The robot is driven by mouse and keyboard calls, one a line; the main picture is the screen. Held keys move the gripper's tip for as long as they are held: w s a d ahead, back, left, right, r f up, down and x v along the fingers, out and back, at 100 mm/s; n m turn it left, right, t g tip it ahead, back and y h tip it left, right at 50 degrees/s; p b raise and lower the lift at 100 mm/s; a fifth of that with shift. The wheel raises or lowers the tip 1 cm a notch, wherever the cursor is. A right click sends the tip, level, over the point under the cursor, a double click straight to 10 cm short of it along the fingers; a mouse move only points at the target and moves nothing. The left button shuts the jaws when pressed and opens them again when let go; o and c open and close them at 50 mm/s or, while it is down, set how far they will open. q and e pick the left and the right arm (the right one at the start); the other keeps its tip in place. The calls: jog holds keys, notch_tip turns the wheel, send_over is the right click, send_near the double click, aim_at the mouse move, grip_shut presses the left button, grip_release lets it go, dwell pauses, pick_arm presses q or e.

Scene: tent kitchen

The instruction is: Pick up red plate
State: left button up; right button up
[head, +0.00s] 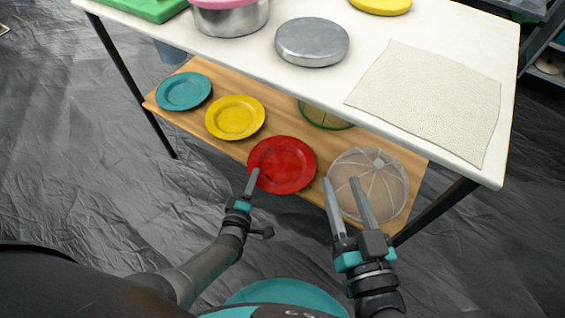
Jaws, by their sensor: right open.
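The red plate (285,160) lies on the wooden lower shelf, near its front edge. My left gripper (254,172) is at the plate's near left rim, its fingertips overlapping the rim in the picture. Its fingers are seen edge-on, so I cannot tell their gap or whether they touch the plate. My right gripper (341,181) is open, to the right of the red plate, with its fingers in front of a translucent domed cover. Nothing shows between its fingers.
The lower shelf (220,148) also holds a yellow plate (236,117), a teal plate (183,91), the domed cover (385,180) and a green-rimmed item (325,117). The white tabletop (345,30) overhangs it, bearing a metal lid (312,42) and a cloth (430,97).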

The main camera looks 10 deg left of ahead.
pick_arm(q)
grip_shut()
dwell(1.2)
